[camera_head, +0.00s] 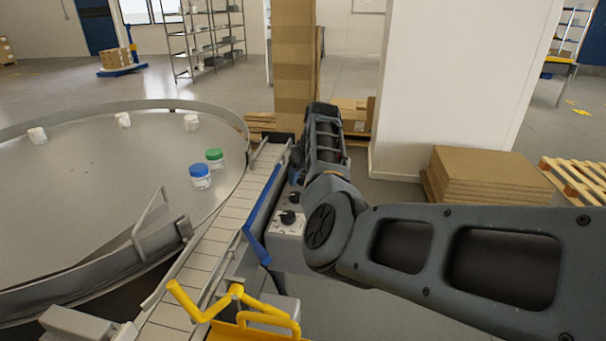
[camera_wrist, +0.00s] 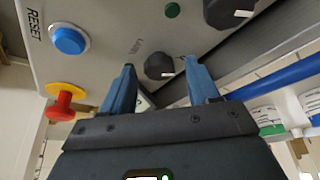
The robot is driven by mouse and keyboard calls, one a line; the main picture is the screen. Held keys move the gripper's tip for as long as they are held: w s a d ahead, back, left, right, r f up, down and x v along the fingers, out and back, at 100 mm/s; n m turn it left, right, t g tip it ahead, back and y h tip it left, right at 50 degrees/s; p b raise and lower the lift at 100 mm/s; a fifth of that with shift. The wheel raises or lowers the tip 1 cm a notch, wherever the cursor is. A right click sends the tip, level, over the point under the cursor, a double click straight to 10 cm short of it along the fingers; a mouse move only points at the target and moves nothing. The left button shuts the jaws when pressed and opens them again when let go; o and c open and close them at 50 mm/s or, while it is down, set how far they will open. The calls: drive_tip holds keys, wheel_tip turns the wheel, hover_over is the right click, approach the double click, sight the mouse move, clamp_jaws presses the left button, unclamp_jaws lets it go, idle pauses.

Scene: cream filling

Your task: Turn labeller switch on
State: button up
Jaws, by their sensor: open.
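The grey control panel (camera_head: 286,229) stands beside the conveyor, and it fills the upper part of the wrist view (camera_wrist: 100,20). A black rotary switch (camera_wrist: 158,66) sits on it next to partly readable lettering that seems to start with "LAB". My gripper (camera_wrist: 160,64) is open, with its blue fingertips on either side of this switch. I cannot tell whether they touch it. A second black switch (camera_wrist: 228,12) lies farther right, with a green round light or button (camera_wrist: 172,10) between them. In the head view my arm hides most of the gripper.
A blue RESET button (camera_wrist: 69,40) and a red emergency button (camera_wrist: 62,106) are on the same panel. The conveyor (camera_head: 218,235) with a blue rail (camera_head: 256,225) runs alongside. White jars, including a blue-lidded one (camera_head: 200,177), stand on the round table (camera_head: 90,180).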

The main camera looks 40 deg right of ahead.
drive_tip(key=c, duration=1)
